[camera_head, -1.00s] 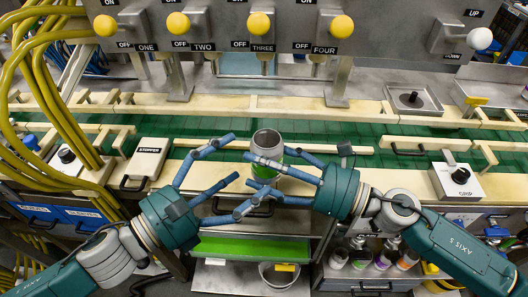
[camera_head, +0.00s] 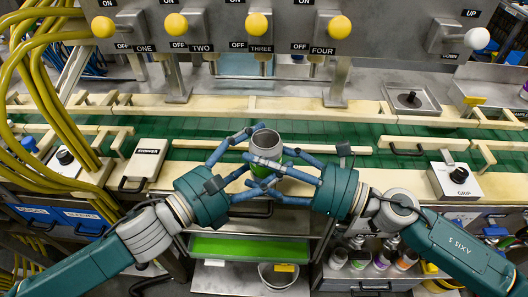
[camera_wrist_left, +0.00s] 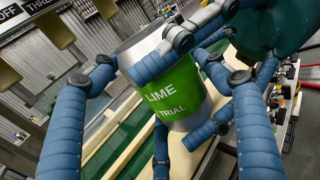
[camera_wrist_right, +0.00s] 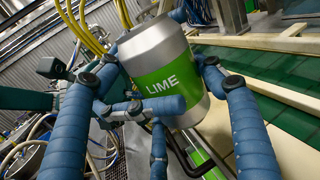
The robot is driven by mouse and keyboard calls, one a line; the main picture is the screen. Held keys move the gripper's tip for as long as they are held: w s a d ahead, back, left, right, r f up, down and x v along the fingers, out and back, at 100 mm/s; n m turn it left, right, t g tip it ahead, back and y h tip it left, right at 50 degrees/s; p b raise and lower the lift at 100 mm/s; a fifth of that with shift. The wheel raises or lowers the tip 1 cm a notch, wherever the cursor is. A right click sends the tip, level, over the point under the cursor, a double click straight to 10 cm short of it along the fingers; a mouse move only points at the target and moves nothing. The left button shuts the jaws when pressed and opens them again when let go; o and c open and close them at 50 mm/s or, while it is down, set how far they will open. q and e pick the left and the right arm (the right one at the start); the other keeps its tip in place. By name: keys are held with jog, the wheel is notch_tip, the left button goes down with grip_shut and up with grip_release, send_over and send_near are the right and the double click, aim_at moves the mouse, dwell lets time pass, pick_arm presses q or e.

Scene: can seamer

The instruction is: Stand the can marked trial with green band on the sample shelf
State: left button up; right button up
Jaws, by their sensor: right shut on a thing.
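The can (camera_head: 266,142) is silver with a lime-green band. The band reads LIME and TRIAL in the left wrist view (camera_wrist_left: 178,96), and LIME shows in the right wrist view (camera_wrist_right: 168,80). It is upright in the head view, in front of the conveyor's near rail. My right gripper (camera_head: 272,170) is shut on it from the right. My left gripper (camera_head: 251,150) has its fingers around the can from the left; whether they press on it is unclear. Fingers of both grippers cross in front of the can. I cannot identify the sample shelf by a label.
A green-surfaced shelf (camera_head: 250,249) lies below the can, with clear room on it. A bucket (camera_head: 278,275) stands under it.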

pick_arm(q)
jog(key=shift+s+d+r, duration=0.1)
jog(key=shift+d+r, duration=0.05)
jog(key=c, duration=0.4)
pick_arm(e)
jog(key=shift+f, duration=0.1)
pick_arm(q)
jog(key=shift+c, duration=0.8)
pick_arm(e)
jog(key=o, duration=1.5)
jog(key=shift+o, duration=0.2)
